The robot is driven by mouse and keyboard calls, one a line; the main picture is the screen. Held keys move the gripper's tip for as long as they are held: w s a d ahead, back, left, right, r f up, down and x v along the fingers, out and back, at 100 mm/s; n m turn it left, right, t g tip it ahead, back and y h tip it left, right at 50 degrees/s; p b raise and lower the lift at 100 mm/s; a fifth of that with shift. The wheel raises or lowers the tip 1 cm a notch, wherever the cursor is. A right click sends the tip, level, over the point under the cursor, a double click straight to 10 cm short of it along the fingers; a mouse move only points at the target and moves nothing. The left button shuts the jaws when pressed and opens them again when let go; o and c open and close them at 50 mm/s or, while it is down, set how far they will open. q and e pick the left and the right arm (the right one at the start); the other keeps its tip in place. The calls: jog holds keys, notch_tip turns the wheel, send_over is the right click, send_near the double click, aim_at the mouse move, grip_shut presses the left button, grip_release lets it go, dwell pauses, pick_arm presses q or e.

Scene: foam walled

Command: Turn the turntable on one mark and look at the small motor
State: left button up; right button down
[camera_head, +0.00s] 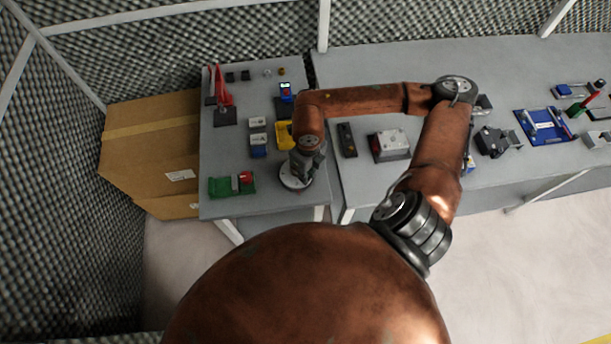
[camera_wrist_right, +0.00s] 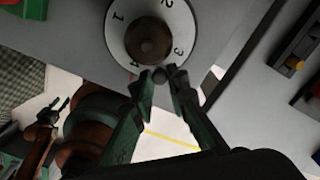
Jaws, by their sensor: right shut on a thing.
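The turntable (camera_wrist_right: 119,42) is a white disc with black numbers around its edge, near the front edge of the left table; part of it shows in the head view (camera_head: 292,184) below my gripper. A round, dark brown thing (camera_wrist_right: 149,42), seen from above, stands at its middle; it looks like the small motor. My right gripper (camera_wrist_right: 160,75) is shut on a small dark peg at the disc's rim, beside the 4. In the head view my right gripper (camera_head: 305,168) points down and hides part of the disc. A small dark gripper, apparently my left (camera_wrist_right: 52,110), shows at the lower left of the wrist view.
A green tray with a red part (camera_head: 232,184) lies left of the turntable. A grey box (camera_head: 390,145) is on the right table, across a gap. A cardboard box (camera_head: 150,150) stands at the left.

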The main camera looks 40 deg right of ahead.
jog(key=shift+w+d+r+n, duration=0.1)
jog(key=shift+w+d+n, duration=0.1)
jog(key=shift+n, duration=0.3)
dwell(0.3)
jog(key=c, duration=1.9)
grip_release()
jog(key=shift+s+b, duration=0.1)
jog(key=shift+b, duration=0.2)
notch_tip(320, 180, up, 12)
